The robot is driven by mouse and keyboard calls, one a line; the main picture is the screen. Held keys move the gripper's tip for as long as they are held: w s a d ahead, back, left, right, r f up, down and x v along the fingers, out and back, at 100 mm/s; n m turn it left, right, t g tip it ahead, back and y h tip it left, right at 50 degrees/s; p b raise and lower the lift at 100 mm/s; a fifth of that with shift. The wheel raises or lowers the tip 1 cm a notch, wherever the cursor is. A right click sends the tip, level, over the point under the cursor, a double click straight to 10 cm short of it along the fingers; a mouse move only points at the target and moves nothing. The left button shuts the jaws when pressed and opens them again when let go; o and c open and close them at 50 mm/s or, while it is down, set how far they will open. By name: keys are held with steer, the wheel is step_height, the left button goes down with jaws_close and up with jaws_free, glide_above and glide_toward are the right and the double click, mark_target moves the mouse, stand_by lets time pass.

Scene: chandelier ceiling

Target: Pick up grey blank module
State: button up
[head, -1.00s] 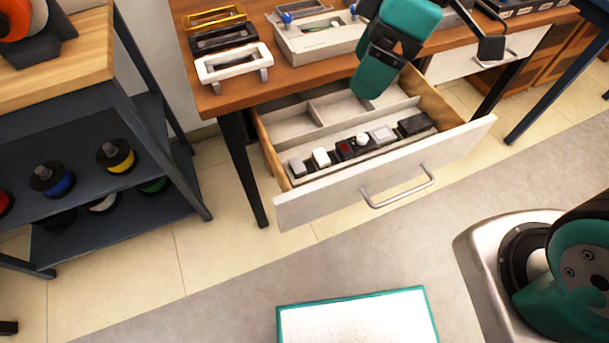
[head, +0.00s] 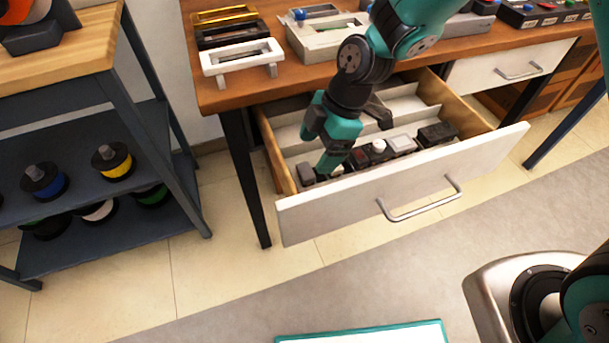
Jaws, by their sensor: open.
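The plain grey module (head: 306,173), which looks like the grey blank module, stands at the left end of the row of modules in the front compartment of the open drawer (head: 345,205). My gripper (head: 328,164) points down into the drawer, just right of the grey module and apart from it in the picture. It is open and holds nothing that I can see. Its fingers hide part of the row, including most of the white module beside the grey one.
A black module with a white knob (head: 378,148), a light grey square-faced module (head: 402,143) and a dark module (head: 437,134) continue the row rightward. The drawer front and wooden side walls surround it. Above, the tabletop (head: 290,82) holds a white frame (head: 242,56) and trays.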

mark_target(305, 171)
steer(key=x, duration=0.6)
steer(key=shift+a+b, duration=0.1)
steer(key=shift+b, duration=0.25)
steer(key=shift+r, duration=0.1)
steer(key=c, duration=1)
